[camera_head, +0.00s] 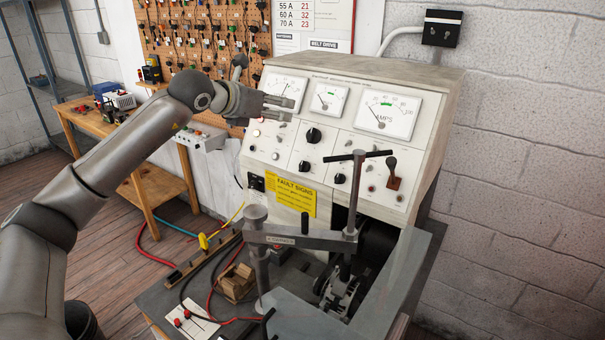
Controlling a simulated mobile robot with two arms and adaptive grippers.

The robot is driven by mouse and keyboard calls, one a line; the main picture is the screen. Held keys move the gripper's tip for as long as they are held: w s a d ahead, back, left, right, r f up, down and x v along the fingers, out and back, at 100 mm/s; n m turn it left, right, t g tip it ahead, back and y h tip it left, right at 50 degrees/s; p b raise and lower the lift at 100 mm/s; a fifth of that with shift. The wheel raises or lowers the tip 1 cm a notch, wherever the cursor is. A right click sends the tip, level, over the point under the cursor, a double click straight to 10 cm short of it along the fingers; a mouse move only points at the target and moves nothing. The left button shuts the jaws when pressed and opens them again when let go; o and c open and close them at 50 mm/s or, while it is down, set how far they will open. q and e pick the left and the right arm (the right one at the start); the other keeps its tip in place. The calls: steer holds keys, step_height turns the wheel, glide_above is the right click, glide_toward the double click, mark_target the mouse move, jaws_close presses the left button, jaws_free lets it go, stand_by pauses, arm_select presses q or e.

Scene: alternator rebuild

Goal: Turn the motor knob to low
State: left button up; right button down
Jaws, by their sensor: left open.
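The test bench panel (352,150) is a cream sloped console. It carries several black knobs: a large upper one (313,135), a lower left one (305,166) and a lower right one (340,178). Their labels are too small to read, so I cannot tell which is the motor knob or where it points. My left gripper (289,109) is open and empty, its fingers pointing right in front of the upper left gauge. It is above and left of the large knob, apart from it. My right gripper is out of view.
Meters (387,114) line the panel's top. A red-based lever (392,174) is at its right. A clamp with a T-handle (345,205) stands in front of the panel's lower part. A yellow sign (291,192) is below the knobs. A wooden workbench (85,120) stands at left.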

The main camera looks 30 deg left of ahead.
arm_select(q)
steer(key=b, duration=1.5)
glide_toward(301, 166)
steer(key=p+x, duration=0.3)
steer(key=x, duration=0.4)
steer(key=shift+p+x, duration=0.45)
steer(key=shift+x, duration=0.75)
steer(key=shift+s, duration=0.1)
steer(key=shift+c, duration=0.4)
steer(key=c, duration=0.9)
steer(key=shift+c, duration=0.2)
